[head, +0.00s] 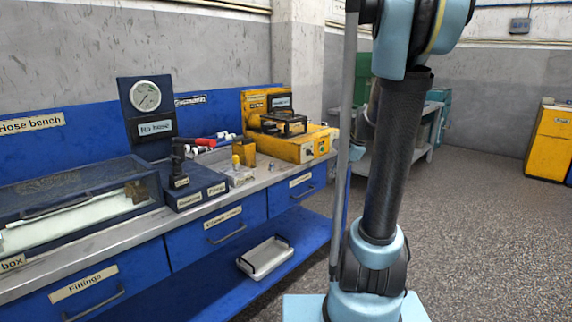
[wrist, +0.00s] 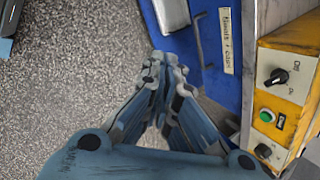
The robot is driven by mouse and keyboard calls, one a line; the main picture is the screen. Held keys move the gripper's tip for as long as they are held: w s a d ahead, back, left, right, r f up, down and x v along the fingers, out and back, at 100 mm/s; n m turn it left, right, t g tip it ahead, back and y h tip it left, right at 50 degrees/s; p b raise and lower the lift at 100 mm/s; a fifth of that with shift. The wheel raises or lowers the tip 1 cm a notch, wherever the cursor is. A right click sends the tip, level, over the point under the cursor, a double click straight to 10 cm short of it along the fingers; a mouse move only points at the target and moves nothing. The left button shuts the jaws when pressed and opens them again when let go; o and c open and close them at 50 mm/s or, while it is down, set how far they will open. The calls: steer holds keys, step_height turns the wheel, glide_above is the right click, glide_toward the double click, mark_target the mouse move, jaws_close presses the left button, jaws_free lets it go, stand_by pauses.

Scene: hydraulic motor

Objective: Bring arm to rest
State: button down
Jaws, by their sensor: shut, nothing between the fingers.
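My arm (head: 392,150) stands upright on the right side of the head view, in front of the bench. My gripper (wrist: 165,68) shows in the wrist view with its fingertips together and nothing between them. It is over the floor beside the blue bench front (wrist: 185,45), clear of the yellow machine (wrist: 285,95) at the right. The gripper is not in the head view.
The blue hose bench (head: 225,215) carries a pressure gauge (head: 145,96), a lidded case (head: 75,205) and a yellow machine (head: 290,140). A white tray (head: 265,258) lies on the lower shelf. A yellow cabinet (head: 550,140) stands far right. Speckled floor (head: 480,230) is free.

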steer(key=s+f+n+h, duration=0.1)
steer(key=s+f+n, duration=0.2)
steer(key=s, duration=0.6)
steer(key=s+f+n+g+h, duration=0.1)
steer(key=s+f+n, duration=0.1)
steer(key=s+n, duration=0.5)
steer(key=s+f+n+h, duration=0.2)
steer(key=s+f+n, duration=0.1)
steer(key=s, duration=0.8)
steer(key=shift+s+f+n, duration=0.15)
steer(key=shift+f+n, duration=0.15)
steer(key=shift+n, duration=0.6)
